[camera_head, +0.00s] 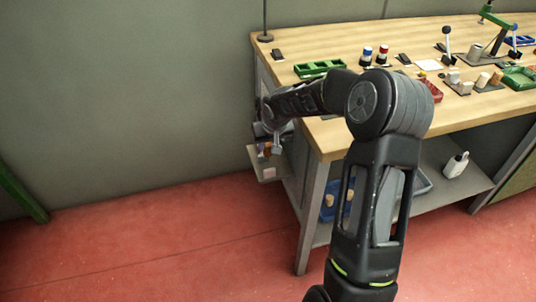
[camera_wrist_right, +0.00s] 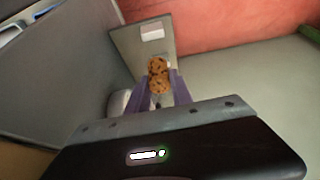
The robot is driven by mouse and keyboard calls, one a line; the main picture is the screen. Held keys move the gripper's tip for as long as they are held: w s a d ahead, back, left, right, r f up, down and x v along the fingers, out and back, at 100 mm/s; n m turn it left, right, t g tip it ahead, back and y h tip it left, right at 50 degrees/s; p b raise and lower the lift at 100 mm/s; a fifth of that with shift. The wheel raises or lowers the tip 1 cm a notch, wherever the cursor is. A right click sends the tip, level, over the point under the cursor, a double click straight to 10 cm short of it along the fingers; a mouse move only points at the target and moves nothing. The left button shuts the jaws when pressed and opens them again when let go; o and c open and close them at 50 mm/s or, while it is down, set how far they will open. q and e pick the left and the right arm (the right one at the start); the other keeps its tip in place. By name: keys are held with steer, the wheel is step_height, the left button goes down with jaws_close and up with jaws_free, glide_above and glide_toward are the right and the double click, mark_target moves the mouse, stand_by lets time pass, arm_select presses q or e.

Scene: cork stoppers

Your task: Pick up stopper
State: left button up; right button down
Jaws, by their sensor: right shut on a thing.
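My right gripper (camera_head: 272,147) is beyond the left end of the workbench, over a small side shelf (camera_head: 258,174). In the right wrist view the gripper (camera_wrist_right: 162,88) is shut on a brown speckled cork stopper (camera_wrist_right: 160,85), which sits between its purple-grey fingers. A second speckled round shape (camera_wrist_right: 158,66) shows just past it; I cannot tell if it is another stopper or part of the same one. In the head view the stopper is small and partly hidden by the gripper. My left gripper is not in view.
The workbench (camera_head: 305,42) holds a green tray (camera_head: 320,68), a red tray (camera_head: 433,90) and several small items. A blue bin (camera_head: 327,214) and a white bottle (camera_head: 456,164) are on its lower shelf. The red floor (camera_head: 150,240) at left is clear.

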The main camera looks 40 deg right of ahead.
steer(key=shift+r, duration=0.95)
steer(key=s+a+r+n, duration=0.1)
steer(key=s+a+n, duration=0.1)
steer(key=a, duration=0.9)
steer(key=s+a+r+n+y, duration=0.1)
steer(key=s+a, duration=0.1)
steer(key=a, duration=1)
steer(key=shift+a+r+n+y, duration=0.15)
steer(key=shift+r+n+y, duration=0.15)
steer(key=shift+r+n, duration=0.1)
